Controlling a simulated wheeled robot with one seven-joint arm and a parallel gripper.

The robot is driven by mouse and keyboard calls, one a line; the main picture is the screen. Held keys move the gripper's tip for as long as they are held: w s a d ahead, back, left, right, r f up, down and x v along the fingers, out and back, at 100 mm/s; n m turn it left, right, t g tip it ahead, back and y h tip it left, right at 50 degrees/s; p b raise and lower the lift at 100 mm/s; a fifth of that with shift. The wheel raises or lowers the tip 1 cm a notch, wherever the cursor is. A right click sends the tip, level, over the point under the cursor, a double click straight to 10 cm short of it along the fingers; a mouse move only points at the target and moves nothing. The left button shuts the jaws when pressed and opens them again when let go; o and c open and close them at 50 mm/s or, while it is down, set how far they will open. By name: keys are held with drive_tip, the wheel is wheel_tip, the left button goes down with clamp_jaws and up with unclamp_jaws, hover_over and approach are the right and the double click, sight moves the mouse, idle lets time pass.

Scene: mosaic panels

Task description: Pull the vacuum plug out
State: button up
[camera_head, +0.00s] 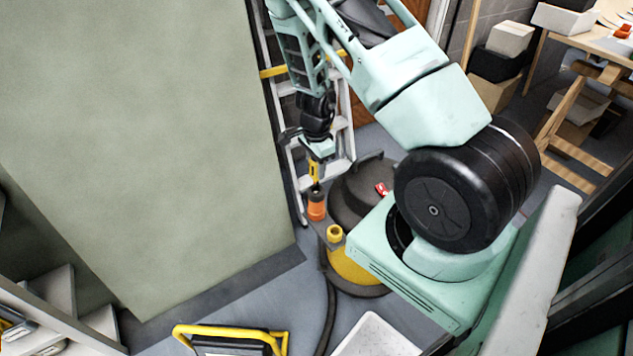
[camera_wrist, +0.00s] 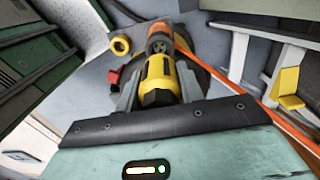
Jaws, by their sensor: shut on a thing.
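In the head view my gripper (camera_head: 318,158) points down over the vacuum and is shut on a yellow-and-black plug (camera_head: 314,171). The wrist view shows the plug (camera_wrist: 157,76) between the two grey fingers of my gripper (camera_wrist: 160,82). An orange connector (camera_head: 317,206) stands just below the plug, at the left side of the vacuum (camera_head: 366,188). In the wrist view the orange connector (camera_wrist: 159,38) lies beyond the plug, its grey face partly showing. A dark section lies between plug and connector; I cannot tell whether they are fully apart.
A yellow ring-shaped cap (camera_head: 334,234) and a red switch (camera_head: 381,189) are on the vacuum. A stepladder (camera_head: 341,128) stands close behind my gripper. A large green-grey panel (camera_head: 140,130) fills the left. An orange cord (camera_wrist: 217,71) runs along the right in the wrist view.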

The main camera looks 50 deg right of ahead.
drive_tip(key=shift+r+p, duration=2.05)
drive_tip(key=shift+r, duration=0.5)
